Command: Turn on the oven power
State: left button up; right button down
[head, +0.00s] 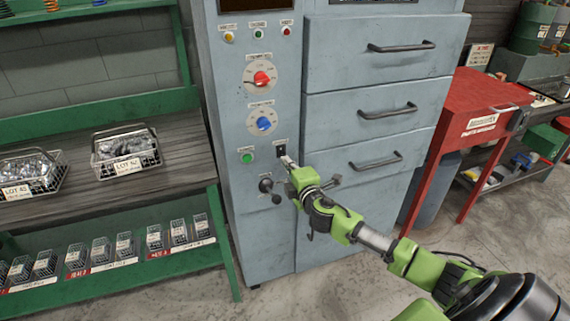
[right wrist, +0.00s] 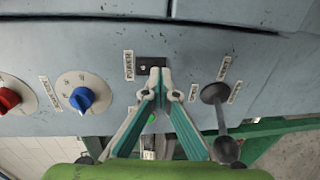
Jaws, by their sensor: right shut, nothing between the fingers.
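The oven (head: 235,130) is a tall blue-grey cabinet in the middle of the head view. Its power switch (head: 281,148) is a small dark plate right of the green button. In the right wrist view the switch (right wrist: 150,66) sits beside a POWER label. My right gripper (head: 287,161) is shut and empty, its tips at the lower edge of the switch. In the right wrist view the fingertips (right wrist: 160,74) meet over the lower right part of the switch and partly hide it. I cannot tell whether they touch it. My left gripper is not in view.
Above the switch are a red knob (head: 262,78) and a blue knob (head: 263,122). A green button (head: 247,157) is to its left, and a black lever (head: 267,186) is below. Drawers with handles (head: 388,109) are at the right. A bench with wire baskets (head: 126,150) stands left.

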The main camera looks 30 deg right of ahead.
jog(key=shift+x, duration=0.95)
jog(key=shift+w+b, duration=0.25)
jog(key=shift+b, duration=0.1)
jog(key=shift+s+f, duration=0.1)
jog(key=v, duration=1.1)
jog(key=shift+s, duration=0.4)
